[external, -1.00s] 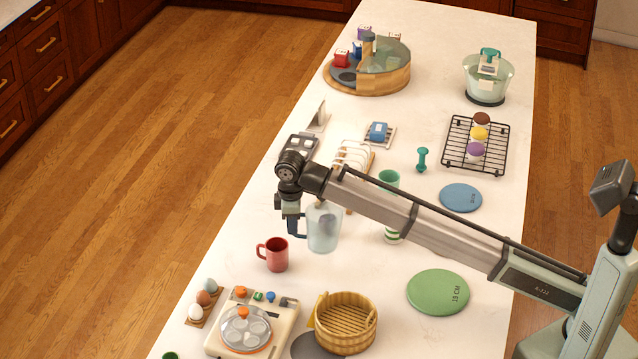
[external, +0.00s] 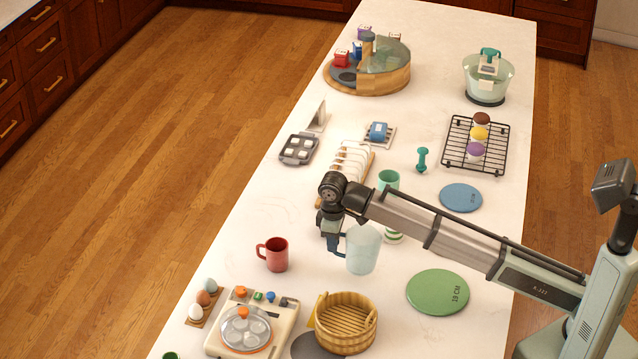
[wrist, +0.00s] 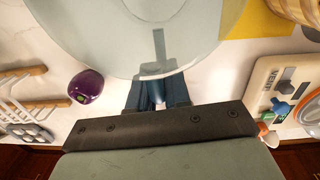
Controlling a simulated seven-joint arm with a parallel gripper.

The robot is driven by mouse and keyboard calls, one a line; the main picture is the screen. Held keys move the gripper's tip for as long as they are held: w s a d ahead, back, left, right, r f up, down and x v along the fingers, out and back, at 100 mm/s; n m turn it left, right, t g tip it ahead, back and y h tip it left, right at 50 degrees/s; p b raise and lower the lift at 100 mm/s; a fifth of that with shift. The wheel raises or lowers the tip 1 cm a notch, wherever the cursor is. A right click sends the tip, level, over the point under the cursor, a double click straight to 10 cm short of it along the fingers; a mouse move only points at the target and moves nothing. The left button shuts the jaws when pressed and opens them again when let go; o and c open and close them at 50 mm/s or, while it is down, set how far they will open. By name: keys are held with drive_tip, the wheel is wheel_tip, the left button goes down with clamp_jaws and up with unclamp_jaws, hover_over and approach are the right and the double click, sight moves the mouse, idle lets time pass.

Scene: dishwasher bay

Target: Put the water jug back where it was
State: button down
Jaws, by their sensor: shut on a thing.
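The water jug (external: 362,252) is pale, see-through blue with a blue handle. My gripper (external: 334,240) is shut on that handle, at the jug's left side in the external view. The jug looks upright and seems held above the white counter, but its exact height is hard to tell. In the wrist view the jug's round body (wrist: 120,35) fills the top middle, and my gripper's fingers (wrist: 157,95) close on the handle below it. Two round mats lie right of the jug: a green one (external: 438,292) marked 19 CM and a smaller blue one (external: 461,198).
A red mug (external: 275,254) stands left of the jug. A wooden basket (external: 345,325) and toy stove (external: 250,325) are in front. A toast rack (external: 350,163) and green cup (external: 388,181) are behind. A purple eggplant-like item (wrist: 86,87) lies nearby in the wrist view.

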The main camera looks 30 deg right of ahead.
drive_tip(key=shift+f, duration=2.2)
drive_tip(key=c, duration=1.1)
unclamp_jaws()
drive_tip(key=shift+f, duration=0.1)
drive_tip(key=r, duration=1.2)
drive_tip(key=shift+s+a+r, duration=0.15)
drive_tip(key=shift+a, duration=0.05)
